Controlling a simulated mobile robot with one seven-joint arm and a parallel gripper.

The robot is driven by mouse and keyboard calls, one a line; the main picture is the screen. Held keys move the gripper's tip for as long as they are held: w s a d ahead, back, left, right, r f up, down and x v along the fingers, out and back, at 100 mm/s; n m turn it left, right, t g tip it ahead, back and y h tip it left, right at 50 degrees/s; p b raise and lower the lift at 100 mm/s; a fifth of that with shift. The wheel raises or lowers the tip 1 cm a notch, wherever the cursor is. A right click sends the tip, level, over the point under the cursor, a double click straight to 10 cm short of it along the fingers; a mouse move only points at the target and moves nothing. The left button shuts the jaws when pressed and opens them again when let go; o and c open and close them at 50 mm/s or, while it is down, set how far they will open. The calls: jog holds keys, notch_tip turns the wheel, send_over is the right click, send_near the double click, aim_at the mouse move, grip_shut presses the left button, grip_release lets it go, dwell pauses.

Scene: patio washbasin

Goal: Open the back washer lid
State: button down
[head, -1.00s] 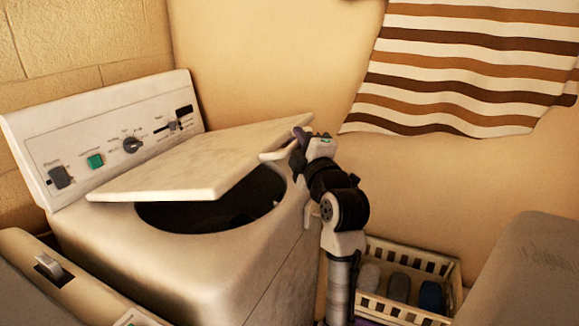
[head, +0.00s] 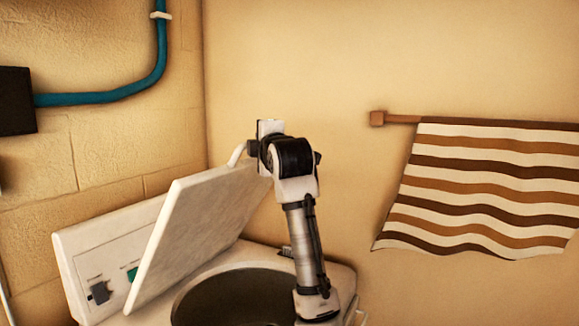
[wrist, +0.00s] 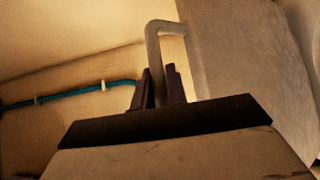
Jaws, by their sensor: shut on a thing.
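The white washer lid (head: 195,222) stands steeply raised above the washer's dark round opening (head: 235,298) in the head view. Its pale bent handle (head: 237,155) sticks out at the upper right edge of the lid. My gripper (head: 252,150) is at this handle, with its fingertips partly hidden in the head view. In the wrist view my gripper's two dark fingers (wrist: 157,87) are closed around one leg of the handle (wrist: 153,48). The lid's face (wrist: 235,55) fills the right of that view.
The washer's control panel (head: 105,265) is behind the lid at the left. A teal pipe (head: 110,95) and a dark box (head: 15,100) are on the brick wall. A striped cloth (head: 480,185) hangs on the right wall. The wall between is bare.

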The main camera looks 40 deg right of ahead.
jog(key=w+a+r, duration=0.4)
jog(key=w+r, duration=0.1)
jog(key=w, duration=0.4)
jog(key=shift+w+r+n+g, duration=0.25)
jog(key=shift+r+n+g, duration=0.05)
jog(key=c, duration=1.4)
grip_release()
jog(key=b+v, duration=0.6)
jog(key=v, duration=0.7)
jog(key=shift+s, duration=0.45)
